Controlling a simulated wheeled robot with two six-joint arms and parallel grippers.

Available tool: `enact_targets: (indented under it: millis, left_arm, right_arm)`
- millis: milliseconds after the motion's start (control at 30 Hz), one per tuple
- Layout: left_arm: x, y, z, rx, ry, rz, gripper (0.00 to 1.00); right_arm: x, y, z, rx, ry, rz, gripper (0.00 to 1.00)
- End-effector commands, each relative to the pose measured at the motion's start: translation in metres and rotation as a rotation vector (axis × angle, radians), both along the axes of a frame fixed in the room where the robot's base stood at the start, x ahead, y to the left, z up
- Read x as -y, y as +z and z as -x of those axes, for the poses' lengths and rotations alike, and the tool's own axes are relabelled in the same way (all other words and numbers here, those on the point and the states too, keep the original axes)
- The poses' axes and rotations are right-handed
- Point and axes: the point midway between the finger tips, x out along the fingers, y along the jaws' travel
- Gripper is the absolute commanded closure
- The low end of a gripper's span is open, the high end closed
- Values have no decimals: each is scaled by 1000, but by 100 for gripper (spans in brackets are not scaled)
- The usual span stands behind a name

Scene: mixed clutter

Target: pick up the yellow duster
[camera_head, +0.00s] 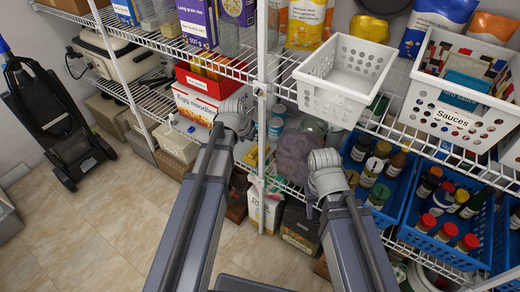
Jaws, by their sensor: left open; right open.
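I cannot pick out a yellow duster for certain. A small yellow item (254,157) shows on the wire shelf just below my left gripper, partly hidden, and I cannot tell what it is. My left gripper (238,118) is open and empty in front of the shelf, beside the red and white noodles box (196,108). My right gripper (318,180) is open and empty in front of the shelf, close to a purple-grey rounded object (294,153). The fingertips of both are hard to make out.
White wire shelves with upright posts (262,70) stand ahead. A white basket (343,83) and a Sauces basket (455,112) are on the upper shelf. Blue crates of jars (460,262) are at right. A black upright vacuum (55,120) stands at left, with clear tiled floor (105,225) beside it.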

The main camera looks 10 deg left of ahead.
Motion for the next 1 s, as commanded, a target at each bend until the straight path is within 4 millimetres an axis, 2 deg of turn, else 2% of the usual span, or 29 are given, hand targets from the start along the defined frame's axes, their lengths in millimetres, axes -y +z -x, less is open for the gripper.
enact_targets:
  millis: [333,600,867,1000]
  left_arm:
    - [0,-2,0,0,0,0,0]
    - [2,-24,-9,0,0,0,0]
    - [3,-27,-11,0,0,0,0]
    - [3,-38,-17,0,0,0,0]
  right_arm:
    - [0,-2,0,0,0,0,50]
    - [1,-24,0,1,1,3,50]
    - [1,-26,0,2,1,5,50]
    - [1,-37,0,2,2,6,50]
